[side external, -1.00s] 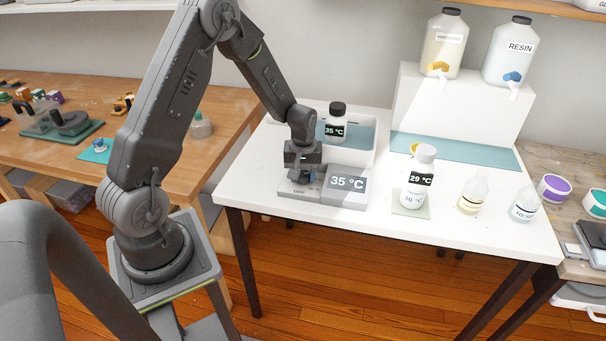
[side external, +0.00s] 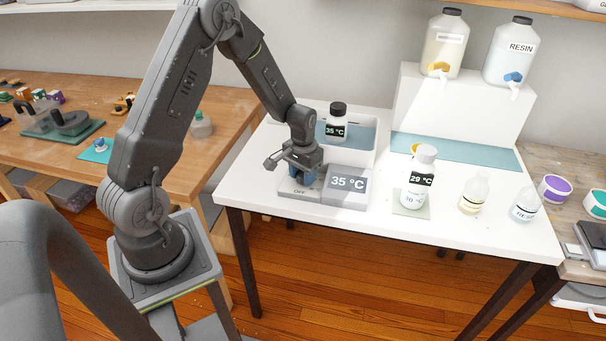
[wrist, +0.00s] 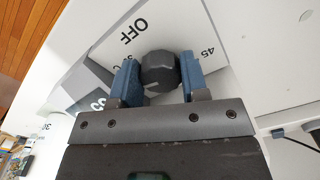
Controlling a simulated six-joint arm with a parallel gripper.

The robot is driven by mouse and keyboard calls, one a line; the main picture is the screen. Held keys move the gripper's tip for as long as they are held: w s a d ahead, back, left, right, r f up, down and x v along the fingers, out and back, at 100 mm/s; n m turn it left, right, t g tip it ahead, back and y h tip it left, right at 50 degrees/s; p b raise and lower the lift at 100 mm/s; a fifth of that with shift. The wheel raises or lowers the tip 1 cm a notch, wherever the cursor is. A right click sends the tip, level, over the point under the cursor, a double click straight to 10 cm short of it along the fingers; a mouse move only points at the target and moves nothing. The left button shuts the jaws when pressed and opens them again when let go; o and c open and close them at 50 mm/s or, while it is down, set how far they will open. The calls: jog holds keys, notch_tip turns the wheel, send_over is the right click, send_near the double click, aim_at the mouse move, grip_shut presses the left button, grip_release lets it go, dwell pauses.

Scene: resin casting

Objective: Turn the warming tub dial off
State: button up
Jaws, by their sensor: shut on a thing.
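The warming tub (side external: 364,158) is a white open box with blue-grey liquid, at the back left of the white table. Its control panel at the front carries a display (side external: 348,183) reading 35 °C and an OFF mark (wrist: 133,31). The dark faceted dial (wrist: 158,70) sits between the blue fingers of my gripper (wrist: 159,77) in the wrist view. My gripper (side external: 306,178) is shut on the dial from above. In the side view the fingers largely hide the dial. A pale mark shows on the dial's near edge; I cannot tell which setting it marks.
A black-capped bottle (side external: 337,121) stands in the tub. Two jugs (side external: 443,43) (side external: 508,51) stand on a riser behind.

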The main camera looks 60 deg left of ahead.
aim_at(302, 174)
jog(key=shift+m, duration=1.5)
jog(key=shift+a, duration=0.1)
jog(key=o, duration=0.9)
jog(key=shift+o, duration=0.2)
jog(key=shift+r, duration=0.1)
notch_tip(302, 174, up, 14)
